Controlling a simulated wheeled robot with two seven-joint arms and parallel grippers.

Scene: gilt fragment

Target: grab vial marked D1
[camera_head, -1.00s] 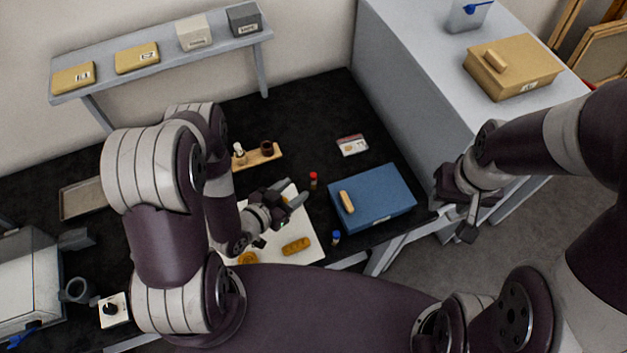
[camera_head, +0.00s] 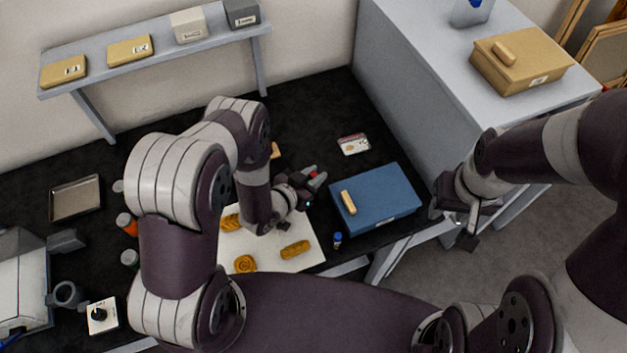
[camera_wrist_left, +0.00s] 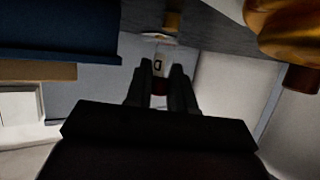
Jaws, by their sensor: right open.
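A small vial with a red cap (camera_head: 313,174) stands on the dark table left of the blue box; my left gripper's fingers hide most of it. In the left wrist view a vial with a white label (camera_wrist_left: 158,66) reading "D" and a dark red cap lies between the fingers; any digit is not readable. My left gripper (camera_head: 316,177) has its fingertips on either side of this vial, which also shows in the left wrist view (camera_wrist_left: 159,78). Whether they press on it is unclear. My right gripper (camera_head: 455,224) is open and empty, right of the blue box.
A blue box (camera_head: 385,212) with a wooden handle is close to the right of the left gripper. A blue-capped vial (camera_head: 337,240) stands at the table's front edge. Gilt pieces (camera_head: 295,249) lie on a white sheet (camera_head: 277,264). A card (camera_head: 353,144) lies behind.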

